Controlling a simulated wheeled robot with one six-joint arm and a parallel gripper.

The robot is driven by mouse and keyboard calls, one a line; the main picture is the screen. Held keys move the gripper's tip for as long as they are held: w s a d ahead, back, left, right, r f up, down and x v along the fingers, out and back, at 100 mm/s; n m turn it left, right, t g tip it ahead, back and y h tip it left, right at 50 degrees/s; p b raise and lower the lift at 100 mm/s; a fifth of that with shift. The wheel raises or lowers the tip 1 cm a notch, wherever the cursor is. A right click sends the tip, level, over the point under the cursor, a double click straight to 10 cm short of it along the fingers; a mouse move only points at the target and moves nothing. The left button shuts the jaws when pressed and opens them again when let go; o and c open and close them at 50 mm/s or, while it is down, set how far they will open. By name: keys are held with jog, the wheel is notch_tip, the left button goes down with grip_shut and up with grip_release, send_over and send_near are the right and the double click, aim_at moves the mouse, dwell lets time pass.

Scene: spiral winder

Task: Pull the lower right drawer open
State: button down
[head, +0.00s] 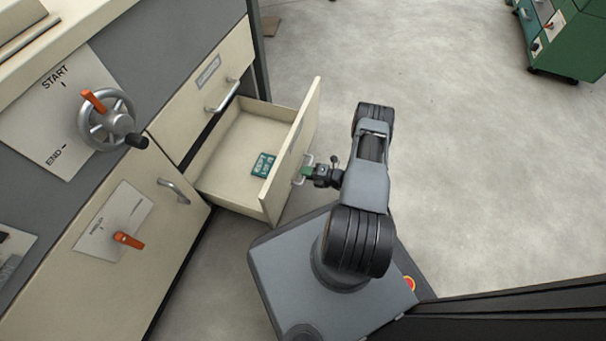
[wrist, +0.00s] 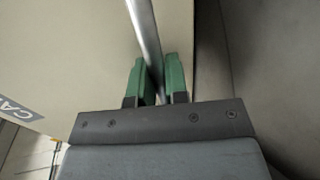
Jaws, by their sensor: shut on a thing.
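The lower right drawer (head: 246,149) is cream coloured and stands well out of the cabinet in the head view. A small green item with light lettering (head: 263,165) lies on its floor. My gripper (head: 307,171) is at the outer face of the drawer front, shut on the drawer's handle. In the wrist view the green fingers of my gripper (wrist: 160,78) close around the silver bar handle (wrist: 146,35), with the drawer front (wrist: 80,60) behind it. Part of a label shows at the left there.
The upper drawer (head: 209,84) is shut above. A handwheel (head: 106,118) sits on the START/END plate, and a cabinet door (head: 150,240) with an orange lever (head: 128,240) is at the left. A green cabinet (head: 572,40) stands far right. The floor (head: 480,170) right of my arm is clear.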

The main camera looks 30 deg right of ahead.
jog(key=shift+s, duration=0.15)
jog(key=c, duration=1.1)
grip_release()
jog(key=shift+c, duration=0.2)
jog(key=shift+d, duration=0.1)
